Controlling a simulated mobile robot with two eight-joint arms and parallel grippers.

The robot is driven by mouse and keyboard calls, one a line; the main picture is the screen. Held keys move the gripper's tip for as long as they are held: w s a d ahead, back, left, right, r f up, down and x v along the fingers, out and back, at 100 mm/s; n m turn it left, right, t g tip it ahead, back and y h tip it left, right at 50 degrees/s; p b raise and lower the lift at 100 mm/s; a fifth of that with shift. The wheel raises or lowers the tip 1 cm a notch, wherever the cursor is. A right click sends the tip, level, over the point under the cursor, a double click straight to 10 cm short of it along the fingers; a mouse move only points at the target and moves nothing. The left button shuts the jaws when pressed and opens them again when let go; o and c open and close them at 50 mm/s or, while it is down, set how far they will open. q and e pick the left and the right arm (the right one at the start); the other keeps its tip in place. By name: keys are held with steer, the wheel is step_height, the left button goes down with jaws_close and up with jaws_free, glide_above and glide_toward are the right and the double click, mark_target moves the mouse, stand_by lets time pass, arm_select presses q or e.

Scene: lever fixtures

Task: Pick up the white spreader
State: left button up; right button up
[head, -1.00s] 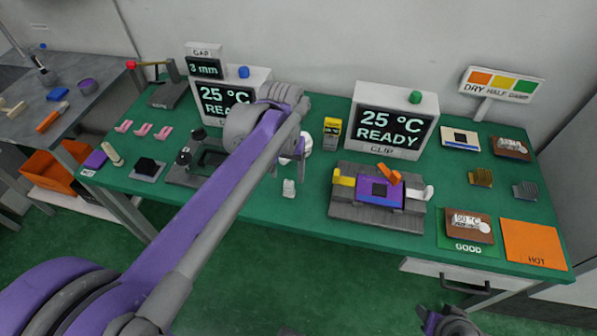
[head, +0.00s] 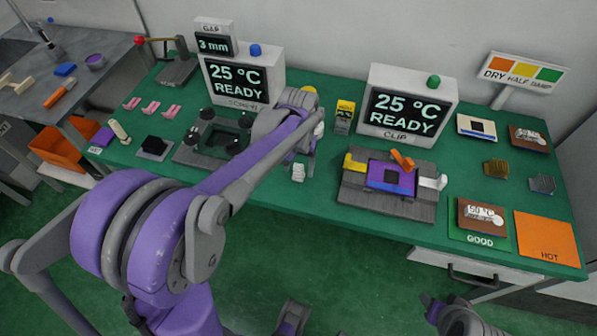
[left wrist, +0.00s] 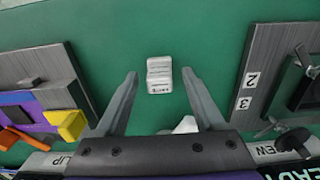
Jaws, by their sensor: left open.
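A small white stepped block with dark lettering (left wrist: 159,75), which I take for the white spreader, stands on the green tabletop. It also shows in the head view (head: 298,173), near the table's front edge. My left gripper (left wrist: 160,73) is open, with one finger on each side of the block in the picture and clear gaps between. I cannot tell its height above the table. A second white thing (left wrist: 184,125) is partly hidden by the gripper's palm. My right gripper (head: 452,314) is at the bottom edge of the head view, and its jaws are unclear.
A grey fixture with a purple plate and yellow and white levers (head: 390,190) stands to the right. A dark fixture (head: 186,152) stands to the left. Display boxes (head: 408,105) stand behind.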

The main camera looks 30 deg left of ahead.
mark_target(298, 165)
arm_select(q)
steer(key=shift+f, duration=0.55)
jaws_close()
steer(key=shift+r, duration=0.1)
step_height(298, 165, up, 10)
steer(key=shift+f+p, duration=0.1)
steer(key=shift+p, duration=0.35)
